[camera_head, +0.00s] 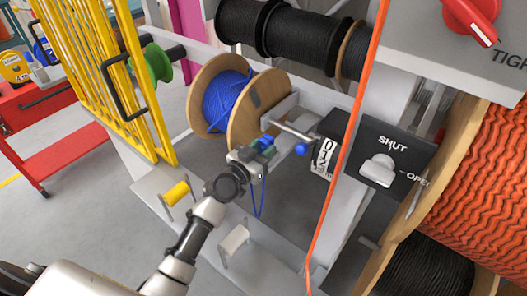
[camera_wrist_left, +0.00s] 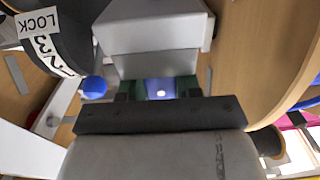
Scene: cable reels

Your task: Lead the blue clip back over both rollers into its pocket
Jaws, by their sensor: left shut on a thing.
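My left gripper (camera_head: 262,150) is shut on the blue clip (camera_wrist_left: 160,88), in front of the wooden reel of blue cable (camera_head: 226,100). In the left wrist view the clip sits between the green finger pads of the gripper (camera_wrist_left: 158,92), mostly hidden by them. A blue cable (camera_head: 258,200) hangs in a narrow loop below the gripper. A yellow roller (camera_head: 176,193) and a white roller (camera_head: 234,240) sit on the pale frame, left of and below the gripper. I cannot make out the pocket. My right gripper is not in view.
A metal rod with a blue knob (camera_head: 302,149) and a number counter (camera_head: 324,154) are close right of the gripper. A SHUT/OPEN switch box (camera_head: 382,155) and an orange cable (camera_head: 343,150) stand further right. Yellow bars (camera_head: 105,80) rise at left.

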